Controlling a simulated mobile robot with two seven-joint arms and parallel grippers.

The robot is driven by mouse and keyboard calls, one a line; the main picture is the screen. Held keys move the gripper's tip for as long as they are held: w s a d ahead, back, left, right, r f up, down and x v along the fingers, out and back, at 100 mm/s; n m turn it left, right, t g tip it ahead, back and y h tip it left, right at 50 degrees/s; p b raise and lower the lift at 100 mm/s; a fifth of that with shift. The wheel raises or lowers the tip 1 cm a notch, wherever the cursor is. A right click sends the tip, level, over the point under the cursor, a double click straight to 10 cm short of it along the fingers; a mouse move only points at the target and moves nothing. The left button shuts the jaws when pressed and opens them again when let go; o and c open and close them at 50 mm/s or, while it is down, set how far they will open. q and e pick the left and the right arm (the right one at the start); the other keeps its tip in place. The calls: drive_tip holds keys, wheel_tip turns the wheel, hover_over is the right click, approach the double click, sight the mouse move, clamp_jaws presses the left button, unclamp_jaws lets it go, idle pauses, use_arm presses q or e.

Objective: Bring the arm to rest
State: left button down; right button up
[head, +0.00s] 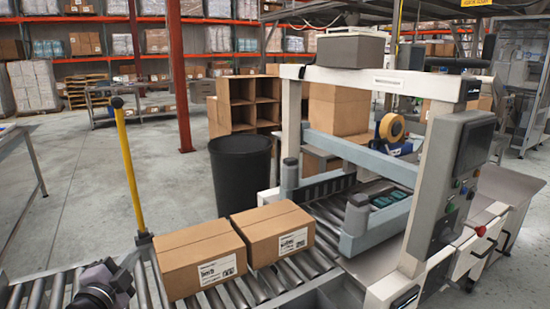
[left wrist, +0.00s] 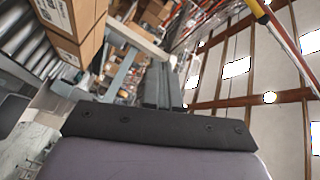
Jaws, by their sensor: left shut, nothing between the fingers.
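My left arm comes in at the bottom left corner of the head view, with the dark left gripper (head: 108,284) over the roller conveyor, left of the cardboard boxes. Its fingers are hard to make out there. In the left wrist view the grey fingers (left wrist: 164,86) stand close together in front of the dark gripper body, shut and with nothing held. My right gripper is in neither view.
Two labelled boxes, a left one (head: 198,258) and a right one (head: 275,232), sit on the rollers (head: 236,294). A yellow post (head: 130,170) rises beside my left gripper. A white-and-grey strapping-type frame (head: 430,170) spans the conveyor. A black bin (head: 241,175) stands behind.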

use_arm(q)
drive_tip(key=s+d+f+n+g, duration=0.3)
drive_tip(key=s+d+f+n, duration=0.2)
drive_tip(key=s+f, duration=0.7)
drive_tip(key=s+d+f+n+g+h, duration=0.1)
drive_tip(key=s+d+f+n+g, duration=0.3)
drive_tip(key=s+f, duration=0.7)
drive_tip(key=s+d+n, duration=0.2)
drive_tip(key=s+d, duration=0.1)
drive_tip(key=s, duration=0.4)
drive_tip(key=shift+f+h, duration=0.3)
drive_tip(key=shift+f, duration=0.05)
